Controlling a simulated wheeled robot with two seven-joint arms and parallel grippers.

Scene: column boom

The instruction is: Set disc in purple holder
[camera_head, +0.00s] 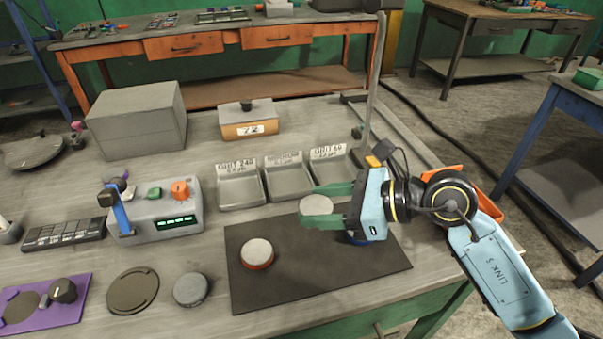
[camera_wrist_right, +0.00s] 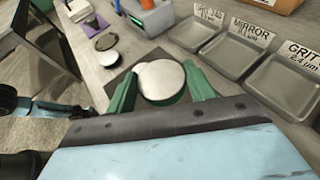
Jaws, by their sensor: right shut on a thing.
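My right gripper (camera_head: 322,206) has its green fingers shut on a pale-topped disc (camera_head: 316,205), held above the dark mat. In the right wrist view the held disc (camera_wrist_right: 164,84) sits between the two fingers. The purple holder (camera_head: 72,312) lies at the lower left of the bench, with a round grey plate and a black knob on it. It is far to the left of my right gripper and shows small in the wrist view (camera_wrist_right: 94,27).
A red-rimmed disc (camera_head: 257,253) rests on the dark mat (camera_head: 300,285); a blue-rimmed item (camera_head: 357,241) is mostly hidden behind my gripper. A grey disc (camera_head: 190,289) and a dark round plate (camera_head: 133,291) lie between mat and holder. A control box (camera_head: 160,222) and trays (camera_head: 240,190) stand behind.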

